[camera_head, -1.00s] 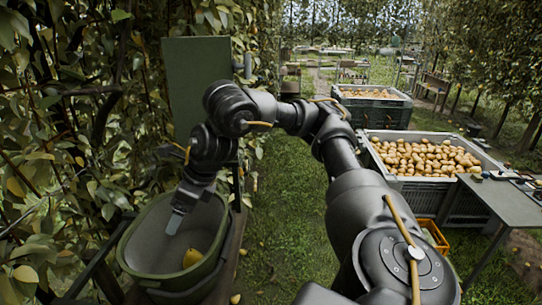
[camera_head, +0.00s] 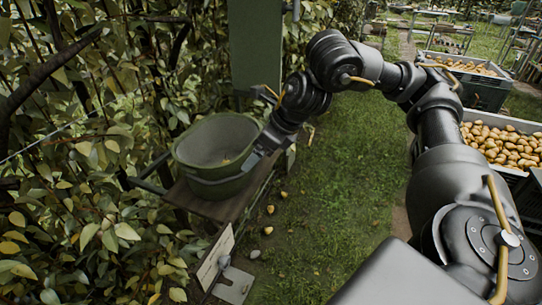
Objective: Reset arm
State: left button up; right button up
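My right arm comes in from the right and bends over to the left. Its gripper (camera_head: 262,157) points down at the right rim of a green oval tub (camera_head: 190,171). I cannot tell whether it touches the rim. The fingers show edge-on, so whether they are open or shut is unclear. I see no fruit held in them. A small yellowish spot shows inside the tub, too small to make out. My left gripper is not in view.
The tub stands on a wooden shelf (camera_head: 228,205) beside dense foliage. Several pears (camera_head: 268,230) lie on the grass right of it. A pale board (camera_head: 215,258) with a grey plate stands at bottom. Pear-filled crates (camera_head: 501,143) are at right. The middle grass is clear.

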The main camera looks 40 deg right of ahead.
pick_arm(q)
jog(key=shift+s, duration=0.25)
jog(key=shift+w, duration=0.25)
